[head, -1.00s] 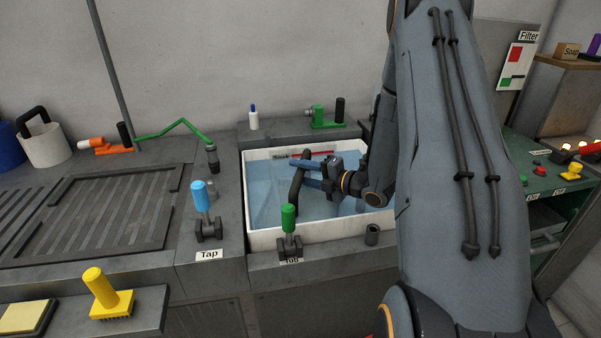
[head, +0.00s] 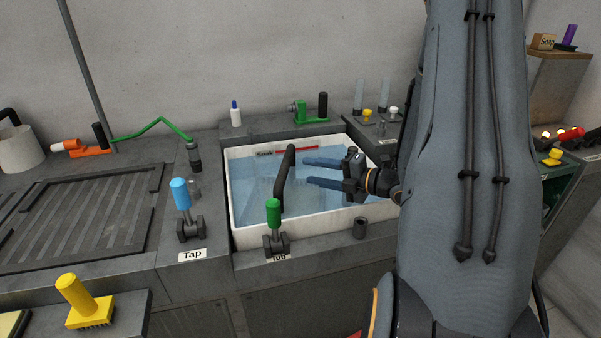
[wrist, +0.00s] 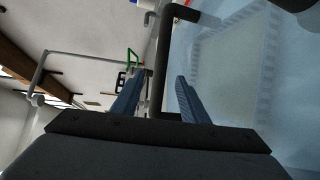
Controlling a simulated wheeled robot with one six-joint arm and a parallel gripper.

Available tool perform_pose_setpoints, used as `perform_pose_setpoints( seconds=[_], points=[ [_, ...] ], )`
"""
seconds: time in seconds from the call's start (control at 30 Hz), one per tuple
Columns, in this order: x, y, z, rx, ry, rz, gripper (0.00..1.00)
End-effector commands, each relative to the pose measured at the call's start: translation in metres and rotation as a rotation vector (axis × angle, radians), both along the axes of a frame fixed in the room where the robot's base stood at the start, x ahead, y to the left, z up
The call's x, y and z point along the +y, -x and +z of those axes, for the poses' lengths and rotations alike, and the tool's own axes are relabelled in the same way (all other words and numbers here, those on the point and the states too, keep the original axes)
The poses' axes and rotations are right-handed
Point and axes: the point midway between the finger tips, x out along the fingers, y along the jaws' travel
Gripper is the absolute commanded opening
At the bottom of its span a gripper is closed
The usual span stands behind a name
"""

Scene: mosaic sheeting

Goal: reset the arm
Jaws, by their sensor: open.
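My gripper (head: 312,172) is over the water-filled white tub (head: 241,232), its two blue fingers pointing left. The fingers are apart with nothing between them. A black bent handle (head: 284,178) stands in front of the tub's middle, just left of the fingertips, and I cannot tell whether they touch it. In the wrist view, the blue fingers (wrist: 157,97) are spread, and the black handle (wrist: 161,62) shows beyond and between them. My arm covers the right part of the head view.
A green-topped lever (head: 273,213) stands at the tub's front edge, and a blue-topped lever (head: 180,194) stands by the Tap label. A ribbed drainboard (head: 85,215) lies left. A green clamp-like fitting (head: 310,112) and a small white bottle (head: 236,115) stand behind the tub.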

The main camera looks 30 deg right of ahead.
Motion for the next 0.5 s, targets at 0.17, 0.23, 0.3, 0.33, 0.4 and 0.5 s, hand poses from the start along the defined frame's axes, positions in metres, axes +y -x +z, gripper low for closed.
perform_pose_setpoints(
  seconds=[0.17, 0.23, 0.3, 0.33, 0.4, 0.5],
  points=[
    [-0.0067, 0.011, 0.0023, -0.001, 0.001, 0.0, 0.4],
    [-0.0072, 0.0124, 0.0027, 0.0, 0.0, 0.001, 0.4],
    [-0.0073, 0.0128, 0.0028, 0.0, 0.0, 0.001, 0.4],
    [-0.0073, 0.0128, 0.0028, 0.0, 0.0, 0.001, 0.4],
    [-0.0072, 0.0127, 0.0029, 0.0, 0.0, 0.001, 0.4],
    [-0.0072, 0.0126, 0.0029, 0.0, 0.0, 0.001, 0.4]
  ],
)
